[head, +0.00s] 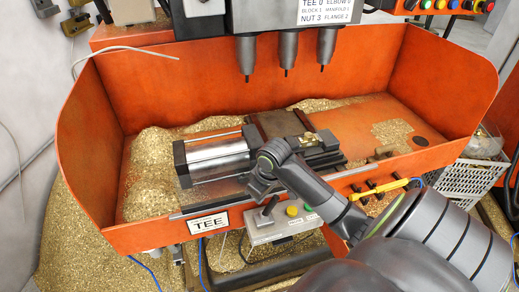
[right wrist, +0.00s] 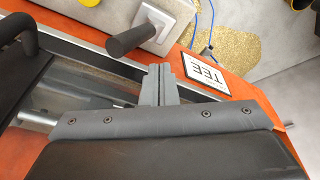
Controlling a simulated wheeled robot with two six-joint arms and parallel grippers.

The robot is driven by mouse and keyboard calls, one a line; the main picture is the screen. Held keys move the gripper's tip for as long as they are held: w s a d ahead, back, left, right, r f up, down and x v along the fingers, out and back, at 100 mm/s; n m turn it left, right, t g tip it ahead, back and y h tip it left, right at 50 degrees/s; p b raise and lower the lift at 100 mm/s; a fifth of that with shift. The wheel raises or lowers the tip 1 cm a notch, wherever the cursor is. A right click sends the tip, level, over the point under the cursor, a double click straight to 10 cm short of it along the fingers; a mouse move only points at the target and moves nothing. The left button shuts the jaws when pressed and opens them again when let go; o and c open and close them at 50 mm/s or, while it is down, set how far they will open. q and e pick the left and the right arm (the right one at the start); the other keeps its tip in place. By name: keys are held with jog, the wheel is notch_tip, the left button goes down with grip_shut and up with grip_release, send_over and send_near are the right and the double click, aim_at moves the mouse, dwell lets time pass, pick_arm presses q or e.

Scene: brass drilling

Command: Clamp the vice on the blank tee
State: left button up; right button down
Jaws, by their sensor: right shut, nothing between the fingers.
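The vice (head: 215,157) lies in the orange tray, with a silver cylinder at its left and dark jaw blocks at its right. A small brass piece (head: 309,138), seemingly the blank tee, sits at the jaws, partly hidden behind my right arm; I cannot tell whether it is clamped. My right gripper (head: 259,190) is over the tray's front edge, shut and empty. In the right wrist view its fingers (right wrist: 160,88) are together, beside a black-handled lever (right wrist: 131,39) and apart from it. That lever (head: 267,208) stands on a grey control box. My left gripper is out of view.
The control box (head: 285,228) has yellow and green buttons and hangs in front of the tray (head: 135,236). A TEE sign (head: 208,222) is left of it. Drill spindles (head: 287,50) hang above. Brass chips (head: 152,160) heap at left. A white crate (head: 470,180) stands right.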

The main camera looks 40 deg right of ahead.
notch_tip(320, 180, up, 6)
jog(key=shift+w+a, duration=0.15)
jog(key=shift+a, duration=0.3)
dwell(0.4)
